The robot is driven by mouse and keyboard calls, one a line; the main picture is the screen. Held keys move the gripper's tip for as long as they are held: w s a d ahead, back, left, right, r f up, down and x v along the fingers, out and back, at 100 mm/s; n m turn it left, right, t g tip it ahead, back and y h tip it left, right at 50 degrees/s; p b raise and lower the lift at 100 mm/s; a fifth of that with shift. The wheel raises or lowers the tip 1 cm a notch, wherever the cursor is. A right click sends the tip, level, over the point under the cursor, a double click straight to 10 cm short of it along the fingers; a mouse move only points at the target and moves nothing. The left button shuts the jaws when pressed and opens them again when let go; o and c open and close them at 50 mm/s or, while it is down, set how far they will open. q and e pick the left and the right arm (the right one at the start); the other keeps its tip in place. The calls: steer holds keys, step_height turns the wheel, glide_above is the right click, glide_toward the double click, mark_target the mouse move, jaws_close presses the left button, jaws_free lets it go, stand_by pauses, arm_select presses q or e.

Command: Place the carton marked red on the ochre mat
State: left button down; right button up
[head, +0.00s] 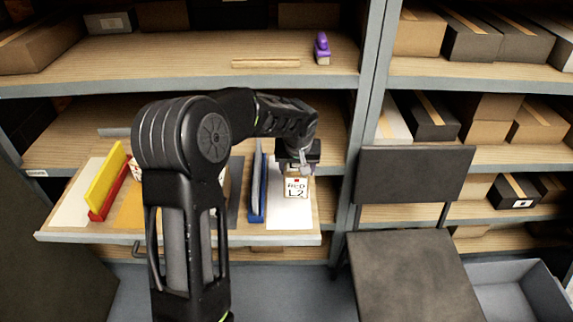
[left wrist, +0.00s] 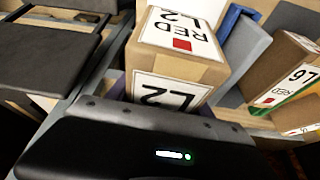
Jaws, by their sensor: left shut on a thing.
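A brown carton with white labels reading RED L2 and a small red square (head: 297,188) is under my left gripper (head: 298,168), which is shut on its top. The carton also shows large in the left wrist view (left wrist: 185,62). It is over a white mat (head: 290,225) on the pull-out shelf; I cannot tell whether it touches it. The ochre mat (head: 130,212) lies farther left on the same shelf, partly hidden by my left arm. Another carton, labelled RED L6 (left wrist: 283,75), shows at the right of the left wrist view. My right gripper is not in view.
A blue divider (head: 257,190) stands just left of the held carton. Yellow (head: 105,180) and red (head: 110,197) dividers stand left of the ochre mat. A dark chair (head: 410,270) and a grey bin (head: 515,290) stand at the right. A shelf board (head: 180,62) spans above.

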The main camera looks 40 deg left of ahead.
arm_select(q)
steer(key=s+d+m+h, duration=0.1)
steer(key=s+d+m, duration=0.1)
steer(key=d, duration=0.8)
steer(key=s+d+m+t+h, duration=0.1)
steer(key=d+m, duration=0.3)
steer(key=d, duration=0.7)
steer(key=shift+s+m, duration=0.3)
steer(key=shift+s, duration=0.55)
